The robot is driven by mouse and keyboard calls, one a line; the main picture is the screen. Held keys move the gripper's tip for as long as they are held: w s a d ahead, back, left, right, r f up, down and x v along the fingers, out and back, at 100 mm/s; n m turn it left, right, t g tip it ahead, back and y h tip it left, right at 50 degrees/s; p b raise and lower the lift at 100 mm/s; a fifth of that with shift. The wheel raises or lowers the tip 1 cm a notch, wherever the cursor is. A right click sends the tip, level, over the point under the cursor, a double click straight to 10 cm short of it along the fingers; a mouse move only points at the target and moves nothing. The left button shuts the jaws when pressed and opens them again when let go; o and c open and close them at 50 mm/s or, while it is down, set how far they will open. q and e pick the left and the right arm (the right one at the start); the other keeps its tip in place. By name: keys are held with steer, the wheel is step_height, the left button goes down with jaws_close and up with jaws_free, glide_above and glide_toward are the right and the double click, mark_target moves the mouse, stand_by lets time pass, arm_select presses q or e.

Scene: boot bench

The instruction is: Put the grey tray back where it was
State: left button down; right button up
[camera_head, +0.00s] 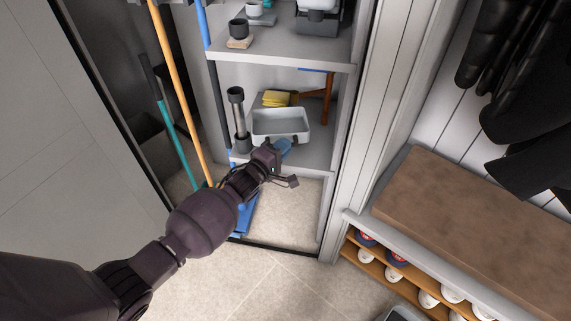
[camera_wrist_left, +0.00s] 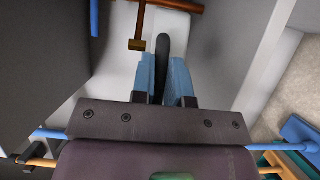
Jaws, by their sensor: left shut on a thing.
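The grey tray (camera_head: 281,136), a light grey open bin, is on the middle shelf of the open cabinet and looks empty. My left gripper (camera_head: 281,150) is at its front side. In the left wrist view the blue fingertips (camera_wrist_left: 163,80) are closed on a narrow dark piece (camera_wrist_left: 162,52). A pale surface (camera_wrist_left: 170,24), apparently the tray, lies beyond it. The fingers hide part of the tray's front, and I cannot tell whether its base rests on the shelf. My right gripper is not in view.
A dark cylinder (camera_head: 237,112) stands left of the tray. Yellow cloths (camera_head: 277,99) lie behind it, and a brown wooden tool (camera_head: 326,98) is at right. An orange pole (camera_head: 174,80) stands at the cabinet's left. A bench (camera_head: 470,215) is at right.

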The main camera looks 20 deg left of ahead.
arm_select(q)
step_height(320, 180, down, 7)
steer(key=b, duration=0.4)
steer(key=shift+w, duration=0.1)
steer(key=shift+f+b, duration=0.2)
steer(key=shift+b, duration=0.15)
steer(key=shift+w+r, duration=0.1)
steer(key=shift+r, duration=0.05)
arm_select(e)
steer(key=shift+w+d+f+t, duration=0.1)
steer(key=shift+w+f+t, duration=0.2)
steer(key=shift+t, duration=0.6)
arm_select(q)
steer(key=shift+r, duration=0.1)
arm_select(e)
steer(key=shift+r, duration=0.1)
